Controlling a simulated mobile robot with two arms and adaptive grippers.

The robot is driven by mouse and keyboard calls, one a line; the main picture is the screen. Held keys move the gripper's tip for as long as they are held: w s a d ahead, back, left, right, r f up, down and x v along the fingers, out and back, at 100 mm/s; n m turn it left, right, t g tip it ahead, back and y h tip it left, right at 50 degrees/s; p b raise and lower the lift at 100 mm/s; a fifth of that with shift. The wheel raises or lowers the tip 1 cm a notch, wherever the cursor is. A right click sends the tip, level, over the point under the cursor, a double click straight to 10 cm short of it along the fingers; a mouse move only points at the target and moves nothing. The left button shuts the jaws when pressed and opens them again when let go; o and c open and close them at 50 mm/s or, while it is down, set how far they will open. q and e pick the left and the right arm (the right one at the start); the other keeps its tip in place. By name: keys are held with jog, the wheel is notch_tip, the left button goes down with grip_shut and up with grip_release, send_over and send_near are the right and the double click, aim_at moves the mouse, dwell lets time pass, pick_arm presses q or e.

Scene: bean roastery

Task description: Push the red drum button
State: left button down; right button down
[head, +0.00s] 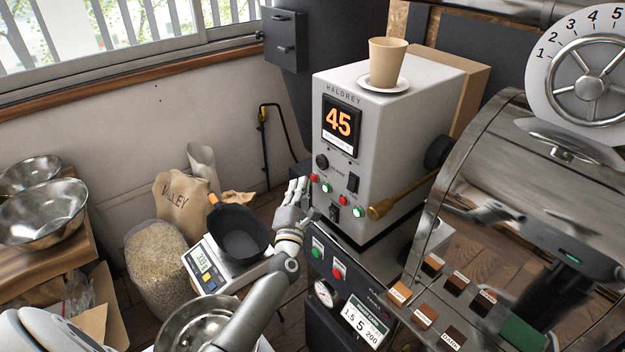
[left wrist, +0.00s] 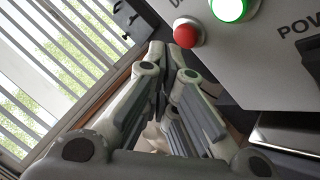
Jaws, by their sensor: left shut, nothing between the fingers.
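The grey HALDREY roaster control box (head: 390,115) has a row of red and green buttons on its front. The upper-left red button (head: 314,177) is close to my left gripper (head: 299,186). In the left wrist view, a red button (left wrist: 186,36) sits just beyond my shut, empty left fingertips (left wrist: 172,55), slightly to their right. I cannot tell whether they touch. A lit green button (left wrist: 229,8) is beside it. A lower panel has another red button (head: 338,270) and a green one (head: 318,252). The button labels are too small to read fully. My right gripper is not seen.
A brass lever (head: 400,193) sticks out right of the box's buttons. A paper cup (head: 387,62) stands on a saucer on top. A black pan (head: 242,235) rests on a scale (head: 207,272) at left. The metal drum (head: 530,150) fills the right side.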

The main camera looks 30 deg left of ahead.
pick_arm(q)
jog(key=shift+w+d, duration=0.1)
jog(key=shift+w, duration=0.1)
jog(key=shift+w+d, duration=0.15)
jog(key=shift+w, duration=0.25)
dwell(0.7)
jog(key=shift+s, duration=0.2)
jog(key=shift+s+a, duration=0.3)
jog(key=shift+s, duration=0.3)
jog(key=s, duration=0.1)
jog(key=s+a, duration=0.1)
jog(key=s, duration=0.1)
jog(key=s+a, duration=0.1)
jog(key=shift+s+p, duration=0.3)
dwell(1.0)
